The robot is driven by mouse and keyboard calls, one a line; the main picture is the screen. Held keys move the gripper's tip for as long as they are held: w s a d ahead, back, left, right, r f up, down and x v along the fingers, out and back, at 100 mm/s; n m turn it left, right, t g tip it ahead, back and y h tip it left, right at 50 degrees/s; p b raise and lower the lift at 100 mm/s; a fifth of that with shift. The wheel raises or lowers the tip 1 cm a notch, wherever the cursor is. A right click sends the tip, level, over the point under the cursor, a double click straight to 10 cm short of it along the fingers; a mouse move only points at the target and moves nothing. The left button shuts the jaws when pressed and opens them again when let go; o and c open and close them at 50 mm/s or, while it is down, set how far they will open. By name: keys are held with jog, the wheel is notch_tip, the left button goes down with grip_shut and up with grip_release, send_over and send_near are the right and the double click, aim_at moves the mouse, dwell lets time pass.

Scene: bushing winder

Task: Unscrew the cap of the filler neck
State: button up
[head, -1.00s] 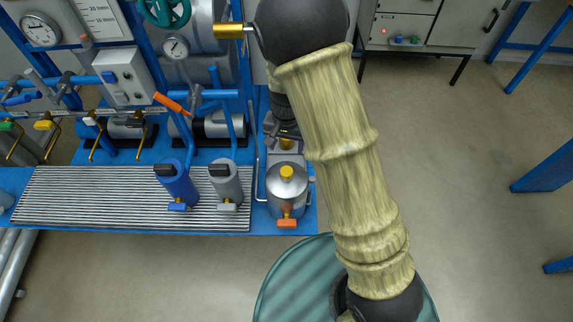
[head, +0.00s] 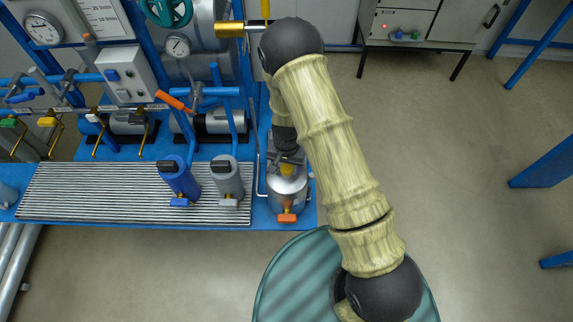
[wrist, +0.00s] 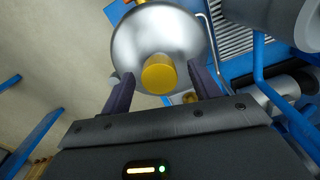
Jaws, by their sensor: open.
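The yellow cap (wrist: 158,74) sits on top of a rounded silver vessel (wrist: 190,35) in the wrist view. The dark fingers of my gripper (wrist: 161,80) are open, one on each side of the cap, with a visible gap on both sides. Nothing is held. In the head view the silver vessel (head: 287,186) stands at the right end of the blue bench. My dark gripper (head: 287,157) is over it and largely hides the cap. The neck under the cap is hidden.
An orange-handled tap (head: 287,218) is at the vessel's front. Pipework rises behind. Open floor lies to the right.

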jog(key=c, duration=1.2)
jog(key=shift+o, duration=0.2)
jog(key=n+b, duration=0.1)
jog(key=n, duration=0.3)
jog(key=shift+f, duration=0.1)
jog(key=shift+n, duration=0.3)
jog(key=n, duration=0.4)
jog(key=shift+b, duration=0.3)
jog(key=shift+n, duration=0.3)
